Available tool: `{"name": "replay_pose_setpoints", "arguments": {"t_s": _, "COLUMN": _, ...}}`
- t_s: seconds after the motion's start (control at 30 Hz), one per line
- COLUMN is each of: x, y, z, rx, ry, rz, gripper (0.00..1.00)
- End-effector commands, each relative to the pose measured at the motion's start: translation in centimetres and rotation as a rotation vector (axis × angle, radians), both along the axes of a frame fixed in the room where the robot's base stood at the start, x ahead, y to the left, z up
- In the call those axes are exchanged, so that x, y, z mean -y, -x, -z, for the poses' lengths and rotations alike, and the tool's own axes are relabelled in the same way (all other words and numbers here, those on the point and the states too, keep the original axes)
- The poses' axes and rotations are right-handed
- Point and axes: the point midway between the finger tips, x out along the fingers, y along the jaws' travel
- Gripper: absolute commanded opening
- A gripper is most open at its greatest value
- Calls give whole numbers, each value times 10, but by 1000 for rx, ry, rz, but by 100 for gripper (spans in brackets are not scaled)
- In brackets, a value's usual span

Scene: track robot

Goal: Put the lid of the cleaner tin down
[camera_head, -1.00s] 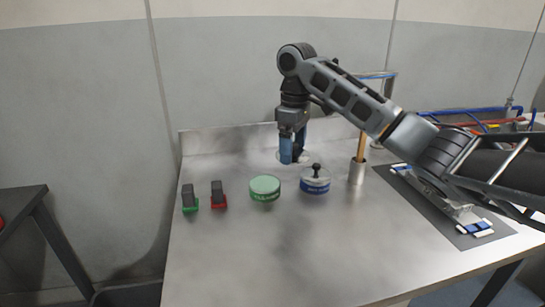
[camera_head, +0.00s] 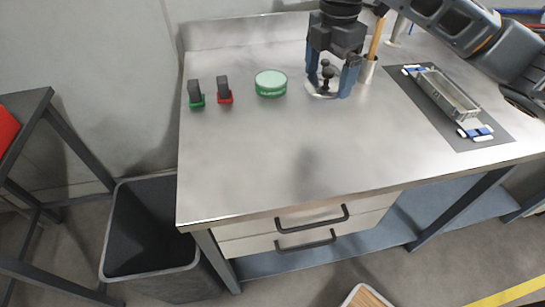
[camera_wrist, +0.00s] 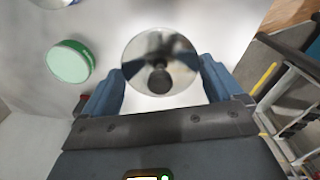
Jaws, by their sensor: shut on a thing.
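The lid (camera_head: 321,92) is a shiny silver disc with a black knob. In the wrist view the lid (camera_wrist: 140,55) lies between my blue fingers, with its knob towards me. My gripper (camera_head: 331,76) is shut on the lid, right of the green tin in the head view; my gripper also shows in the wrist view (camera_wrist: 160,88). I cannot tell whether the lid touches anything below it. The blue-and-white tin body is not visible in the head view. A blue-and-white edge (camera_wrist: 62,2) shows at the top left of the wrist view; I cannot tell what it is.
The green tin (camera_head: 271,84) stands left of my gripper, with red (camera_head: 224,91) and green (camera_head: 196,94) stamp-like objects farther left. A metal cup (camera_head: 368,71) stands close on the right. A dark mat (camera_head: 486,137) carries a metal tray. The front tabletop is clear.

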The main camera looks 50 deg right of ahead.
Motion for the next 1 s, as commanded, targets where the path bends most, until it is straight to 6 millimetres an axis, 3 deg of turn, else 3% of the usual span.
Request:
{"name": "replay_pose_setpoints", "arguments": {"t_s": 0.03, "x": -13, "y": 14, "z": 1, "rx": 1, "ry": 0, "rz": -103, "gripper": 64}}
{"name": "replay_pose_setpoints", "arguments": {"t_s": 0.2, "x": -45, "y": 49, "z": 7, "rx": 1, "ry": 0, "rz": -379, "gripper": 64}}
{"name": "replay_pose_setpoints", "arguments": {"t_s": 0.4, "x": -63, "y": 66, "z": 11, "rx": 1, "ry": -1, "rz": -518, "gripper": 64}}
{"name": "replay_pose_setpoints", "arguments": {"t_s": 1.0, "x": -149, "y": 4, "z": 73, "rx": 0, "ry": -1, "rz": -528, "gripper": 64}}
